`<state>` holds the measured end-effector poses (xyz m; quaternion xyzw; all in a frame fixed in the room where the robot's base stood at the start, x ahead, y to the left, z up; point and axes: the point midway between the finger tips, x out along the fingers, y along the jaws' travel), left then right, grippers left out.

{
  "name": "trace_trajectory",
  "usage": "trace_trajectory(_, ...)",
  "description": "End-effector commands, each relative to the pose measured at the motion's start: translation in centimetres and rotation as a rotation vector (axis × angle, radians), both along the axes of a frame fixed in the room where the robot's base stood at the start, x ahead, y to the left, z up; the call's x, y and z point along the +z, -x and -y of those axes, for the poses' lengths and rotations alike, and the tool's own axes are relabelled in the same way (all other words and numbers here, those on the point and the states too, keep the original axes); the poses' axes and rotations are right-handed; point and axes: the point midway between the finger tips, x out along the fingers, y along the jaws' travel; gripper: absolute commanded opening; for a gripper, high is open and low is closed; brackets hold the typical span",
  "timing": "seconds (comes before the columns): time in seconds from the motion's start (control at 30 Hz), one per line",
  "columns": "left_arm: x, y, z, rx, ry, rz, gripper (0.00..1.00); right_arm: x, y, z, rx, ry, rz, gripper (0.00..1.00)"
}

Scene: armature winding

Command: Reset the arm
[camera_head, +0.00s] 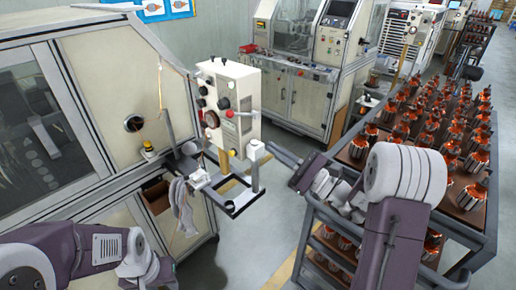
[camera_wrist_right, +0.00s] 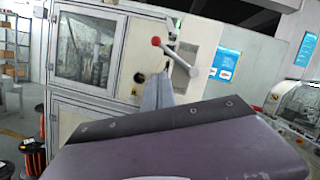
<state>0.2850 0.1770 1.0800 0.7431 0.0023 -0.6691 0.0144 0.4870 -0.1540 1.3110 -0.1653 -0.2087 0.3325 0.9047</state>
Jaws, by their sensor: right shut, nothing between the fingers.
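My right arm comes in from the lower right of the head view and bends back to the left. Its right gripper (camera_head: 277,152) is shut and empty, pointing left toward the control box (camera_head: 230,105) and held in the air beside the armature rack. My left arm lies low at the left edge of the head view, in front of the winding machine (camera_head: 95,120). Its gripper does not show.
A rack (camera_head: 345,275) of several copper armatures (camera_head: 410,105) stands at the right, close to my right arm. Another machine (camera_head: 305,85) stands behind. Grey floor shows between machine and rack.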

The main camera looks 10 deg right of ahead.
Motion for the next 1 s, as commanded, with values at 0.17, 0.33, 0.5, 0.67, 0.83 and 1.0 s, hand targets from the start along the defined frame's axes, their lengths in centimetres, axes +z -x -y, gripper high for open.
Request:
trace_trajectory(0.17,-0.9,0.0,0.0,0.000,0.000,0.000,0.36,-0.6,1.3,1.3,-0.001,0.000,0.000,0.00)
trace_trajectory(0.33,-0.9,0.0,0.0,0.000,0.000,0.000,0.36,-0.6,1.6,0.9,0.015,0.000,0.000,0.00)
trace_trajectory(0.5,-1.8,0.0,0.0,0.000,0.000,0.000,0.36,1.1,5.1,-7.8,0.247,0.065,0.068,0.00)
trace_trajectory(0.67,-2.5,0.0,0.0,0.000,0.000,0.000,0.36,-5.4,15.3,-16.3,0.667,0.397,-0.018,0.00)
trace_trajectory(0.83,-3.0,0.0,0.0,0.000,0.000,0.000,0.36,-16.9,25.6,-14.2,1.042,0.990,-0.052,0.00)
trace_trajectory(1.0,-3.1,0.0,0.0,0.000,0.000,0.000,0.36,-24.8,26.4,-3.4,1.219,1.670,0.110,0.00)
